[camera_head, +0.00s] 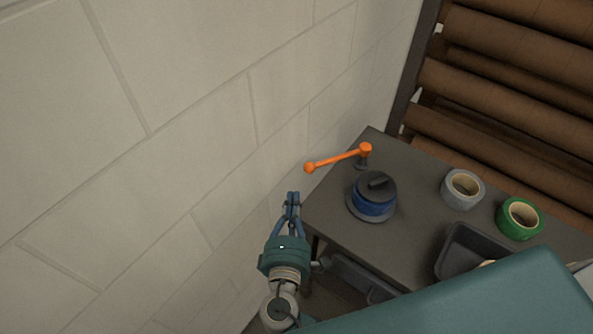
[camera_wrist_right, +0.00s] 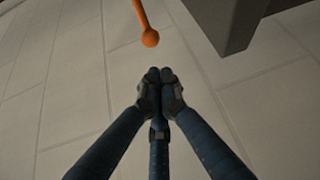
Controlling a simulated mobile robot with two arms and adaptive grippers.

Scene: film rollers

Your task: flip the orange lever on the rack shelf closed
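The orange lever (camera_head: 337,158) is mounted at the back left corner of the dark shelf (camera_head: 408,158). Its arm slopes from a pivot on a short dark post to a round knob that reaches out past the shelf's left edge. My right gripper (camera_head: 293,197) is in front of and below the knob, apart from it, beside the shelf's left edge. In the right wrist view, the fingertips of my right gripper (camera_wrist_right: 160,75) are together with nothing between them, and the lever's knob (camera_wrist_right: 150,38) is just ahead. My left gripper is not in view.
A blue and dark round device (camera_head: 373,197) stands on the shelf near the lever. A grey tape roll (camera_head: 462,189), a green tape roll (camera_head: 520,218) and a dark tray (camera_head: 474,251) sit to the right. A block wall (camera_head: 190,120) runs along the left, and brown rollers (camera_head: 500,110) are behind.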

